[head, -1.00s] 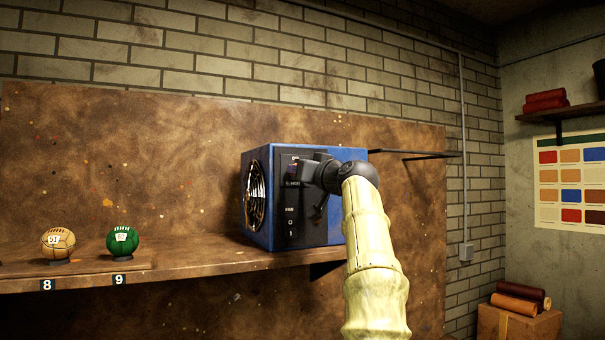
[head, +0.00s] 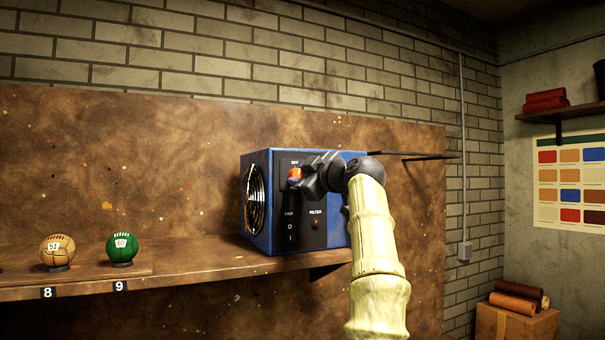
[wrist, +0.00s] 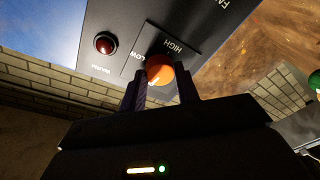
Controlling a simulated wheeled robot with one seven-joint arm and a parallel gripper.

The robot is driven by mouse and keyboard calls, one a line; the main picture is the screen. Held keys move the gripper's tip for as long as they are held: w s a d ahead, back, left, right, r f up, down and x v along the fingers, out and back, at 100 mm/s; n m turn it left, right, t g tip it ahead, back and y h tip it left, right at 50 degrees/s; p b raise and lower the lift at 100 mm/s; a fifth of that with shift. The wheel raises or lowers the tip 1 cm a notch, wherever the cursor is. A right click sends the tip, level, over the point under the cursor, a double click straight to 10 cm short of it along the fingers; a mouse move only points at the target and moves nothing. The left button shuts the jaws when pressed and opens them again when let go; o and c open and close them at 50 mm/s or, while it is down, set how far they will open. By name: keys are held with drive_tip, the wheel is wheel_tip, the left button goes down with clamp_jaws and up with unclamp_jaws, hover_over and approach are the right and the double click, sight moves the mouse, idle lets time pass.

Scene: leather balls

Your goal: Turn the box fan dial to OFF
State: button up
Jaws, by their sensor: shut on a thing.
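The blue box fan (head: 340,225) stands on the shelf with its dark control panel facing me. Its orange-red dial (head: 295,174) is at the upper part of the panel, under a small OFF label. My gripper (head: 303,178) reaches in from the right and is shut on the dial. In the wrist view the dial (wrist: 160,69) sits between the two dark fingertips of my gripper (wrist: 163,82). LOW and HIGH labels show beside it. A pale mark shows on the dial's lower left edge; which setting it points at I cannot tell.
A tan ball (head: 57,250) and a green ball (head: 121,247) stand on the shelf (head: 190,262) to the left. A thin dark bracket (head: 410,155) juts out right of the fan.

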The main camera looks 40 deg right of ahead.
drive_tip(key=shift+n, duration=1.2)
drive_tip(key=o, duration=1)
drive_tip(key=shift+w, duration=0.1)
drive_tip(key=shift+c, duration=0.2)
drive_tip(key=s+a+b, duration=0.1)
drive_tip(key=s+b, duration=0.5)
drive_tip(key=s, duration=1.1)
drive_tip(key=shift+s+a+b, duration=0.15)
drive_tip(key=shift+a+b, duration=0.2)
drive_tip(key=shift+a, duration=0.05)
